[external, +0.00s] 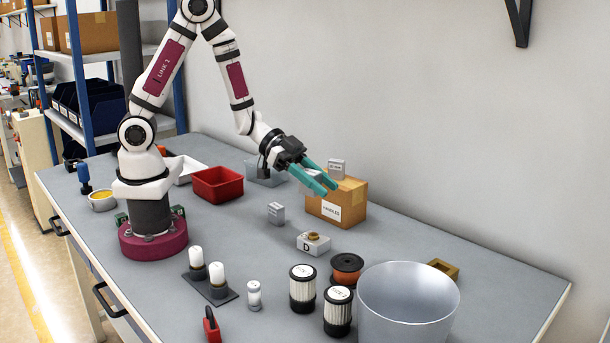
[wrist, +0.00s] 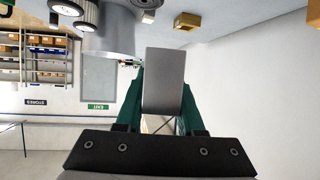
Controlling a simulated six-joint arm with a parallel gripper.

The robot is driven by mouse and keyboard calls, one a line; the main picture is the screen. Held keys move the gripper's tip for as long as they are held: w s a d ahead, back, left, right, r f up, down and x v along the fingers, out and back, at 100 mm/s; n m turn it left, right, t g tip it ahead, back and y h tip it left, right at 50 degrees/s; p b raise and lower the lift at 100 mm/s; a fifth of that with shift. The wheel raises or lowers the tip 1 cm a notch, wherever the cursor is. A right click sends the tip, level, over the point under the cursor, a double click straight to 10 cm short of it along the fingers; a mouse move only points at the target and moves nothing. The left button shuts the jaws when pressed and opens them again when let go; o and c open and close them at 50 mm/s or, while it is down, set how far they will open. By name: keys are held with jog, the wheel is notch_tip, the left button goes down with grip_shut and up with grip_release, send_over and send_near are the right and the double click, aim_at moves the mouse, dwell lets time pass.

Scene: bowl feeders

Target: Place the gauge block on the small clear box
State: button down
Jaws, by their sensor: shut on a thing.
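My gripper (external: 318,182) is shut on a plain grey block, the gauge block (wrist: 164,82), which lies between its teal fingers. The block juts past the fingertips in the wrist view. In the external view the block is mostly hidden by the fingers, with a light grey part (external: 313,176) showing. The gripper is in the air, in front of and above the cardboard box's left side. A small clear box (external: 265,174) stands on the bench behind and left of the gripper, beside the red bin. The arm hides part of it.
A cardboard box (external: 337,203) carries a small grey block (external: 336,168). Another grey block (external: 276,213) stands on the bench. A red bin (external: 218,184), a white box marked D (external: 313,245), filters (external: 302,289) and a large metal bucket (external: 408,305) are around.

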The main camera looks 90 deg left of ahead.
jog(key=w+a+r+n+t+y, duration=0.25)
jog(key=a+r+n+y, duration=0.5)
jog(key=r, duration=0.55)
jog(key=s+a+f+n+g+y, duration=0.2)
jog(key=a+f+n+y, duration=0.15)
jog(key=a, duration=0.65)
jog(key=s+a+f+n+g+y, duration=0.25)
jog(key=a+n+y, duration=0.25)
jog(key=a, duration=0.6)
jog(key=s+a+f+n+g+y, duration=0.1)
jog(key=s+a+f, duration=0.2)
jog(key=a, duration=0.3)
jog(key=s+a+f+n+g+y, duration=0.1)
jog(key=s+a+f+n, duration=0.1)
jog(key=s+a+f, duration=0.2)
jog(key=s+a+f+n+g+y, duration=0.1)
jog(key=s+a+f, duration=0.3)
jog(key=s+a, duration=0.3)
jog(key=shift+a+f+n+g, duration=0.2)
jog(key=shift+a+n+g, duration=0.1)
jog(key=shift+a, duration=0.85)
notch_tip(320, 180, down, 4)
jog(key=shift+a+f, duration=0.1)
jog(key=shift+a, duration=0.05)
jog(key=shift+f, duration=0.1)
